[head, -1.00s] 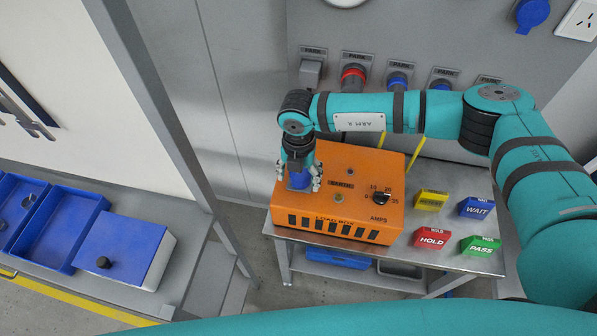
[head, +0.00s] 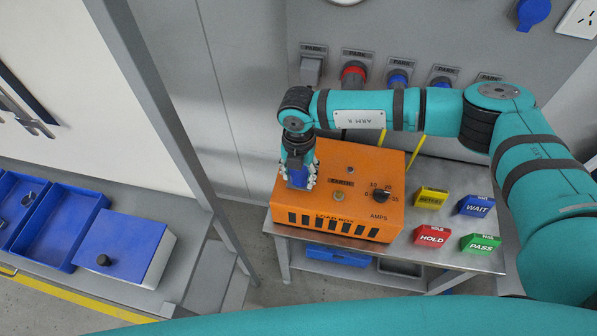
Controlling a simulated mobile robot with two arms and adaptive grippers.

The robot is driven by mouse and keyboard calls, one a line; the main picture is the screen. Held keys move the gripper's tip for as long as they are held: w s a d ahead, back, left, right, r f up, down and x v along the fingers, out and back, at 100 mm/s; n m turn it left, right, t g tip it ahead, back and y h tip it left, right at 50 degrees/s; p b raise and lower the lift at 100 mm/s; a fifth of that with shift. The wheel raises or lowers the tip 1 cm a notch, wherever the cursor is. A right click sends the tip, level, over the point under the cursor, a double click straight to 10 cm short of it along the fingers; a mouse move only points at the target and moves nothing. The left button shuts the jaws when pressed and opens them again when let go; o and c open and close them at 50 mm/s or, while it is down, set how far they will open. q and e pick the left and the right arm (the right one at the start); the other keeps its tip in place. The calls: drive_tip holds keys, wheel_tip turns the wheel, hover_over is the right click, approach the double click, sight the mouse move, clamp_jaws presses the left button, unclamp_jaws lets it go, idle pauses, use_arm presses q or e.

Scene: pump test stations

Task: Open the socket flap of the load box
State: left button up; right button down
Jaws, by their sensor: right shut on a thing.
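The orange load box (head: 335,224) stands on the metal bench, with a dial marked in amps on its top. A blue socket flap (head: 298,178) shows at the left of its top, between the fingers of my right gripper (head: 299,184). The gripper points down and is shut on the flap. The gripper hides part of the flap and the socket, so I cannot tell how far the flap is tilted. My left gripper is not in view.
Yellow, blue WAIT (head: 477,207), red HOLD (head: 431,236) and green PASS (head: 481,243) blocks stand right of the box. Parked plugs (head: 354,73) line the wall behind. Blue trays (head: 58,219) lie on the left bench.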

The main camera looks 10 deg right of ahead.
drive_tip(key=shift+w+d+r+g+y+b, duration=0.1)
drive_tip(key=shift+w+r+g+y+b, duration=0.2)
drive_tip(key=shift+g+b, duration=0.7)
drive_tip(key=shift+w+d+r+g+y+b, duration=0.1)
drive_tip(key=shift+w+r+g+y+b, duration=0.2)
drive_tip(key=shift+g+b, duration=0.6)
drive_tip(key=shift+w+d+r+g+y+b, duration=0.15)
drive_tip(key=shift+w+r+g+b, duration=0.35)
drive_tip(key=shift+b, duration=0.85)
drive_tip(key=shift+w+r+g+y+b, duration=0.2)
drive_tip(key=shift+r+g+y+b, duration=0.25)
drive_tip(key=shift+g+b, duration=0.6)
drive_tip(key=shift+r, duration=0.1)
